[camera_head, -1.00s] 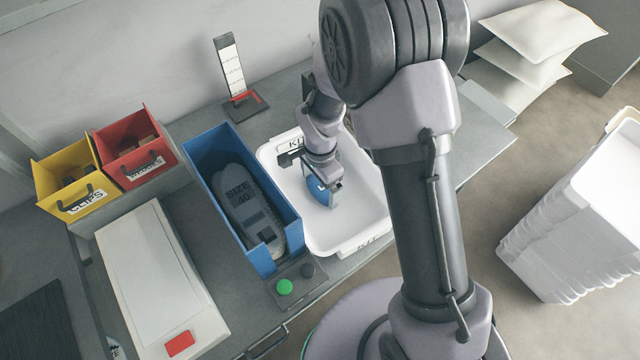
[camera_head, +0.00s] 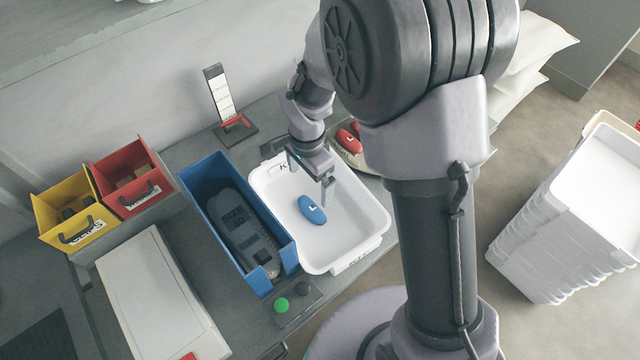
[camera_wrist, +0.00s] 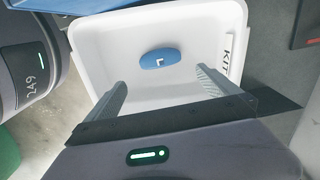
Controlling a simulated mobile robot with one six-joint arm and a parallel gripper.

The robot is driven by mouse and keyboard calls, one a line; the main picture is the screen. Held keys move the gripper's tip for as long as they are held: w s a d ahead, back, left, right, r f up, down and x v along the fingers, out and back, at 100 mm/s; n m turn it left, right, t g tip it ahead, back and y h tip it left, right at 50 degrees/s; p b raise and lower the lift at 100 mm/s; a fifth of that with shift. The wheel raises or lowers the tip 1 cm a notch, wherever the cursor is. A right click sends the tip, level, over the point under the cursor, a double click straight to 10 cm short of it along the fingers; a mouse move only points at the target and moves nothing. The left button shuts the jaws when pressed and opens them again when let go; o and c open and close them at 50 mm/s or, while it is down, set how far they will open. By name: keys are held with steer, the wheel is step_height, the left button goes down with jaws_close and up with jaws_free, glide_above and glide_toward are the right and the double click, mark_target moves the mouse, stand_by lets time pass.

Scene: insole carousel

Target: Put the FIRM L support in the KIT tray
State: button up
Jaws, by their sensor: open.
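A blue oval support marked L (camera_head: 312,209) lies flat on the floor of the white KIT tray (camera_head: 345,262). In the wrist view the blue support (camera_wrist: 162,59) lies inside the tray (camera_wrist: 88,42), whose KIT label (camera_wrist: 229,54) shows on the right wall. My gripper (camera_head: 327,190) is above the tray, beside and apart from the blue support. In the wrist view my gripper's two fingers (camera_wrist: 163,82) stand wide apart with nothing between them. A red support marked L (camera_head: 348,141) sits behind the tray, partly hidden by my arm.
A blue bin (camera_head: 284,252) with a dark SIZE 40 insole (camera_head: 240,231) stands left of the tray. Yellow (camera_head: 50,232) and red (camera_head: 124,199) bins are farther left. A label stand (camera_head: 232,131) stands behind. Stacked white trays (camera_head: 550,262) are at right.

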steer(key=s+d+r+n+t, duration=0.2)
steer(key=d+r, duration=0.1)
steer(key=r, duration=0.7)
steer(key=s+d+r+n+t+y, duration=0.2)
steer(key=s+d+r+n+t, duration=0.1)
steer(key=s+r, duration=1)
steer(key=shift+s+d+n+t, duration=0.4)
steer(key=shift+s+d+n, duration=0.5)
steer(key=shift+s+d, duration=0.25)
step_height(320, 180, down, 4)
steer(key=b, duration=0.4)
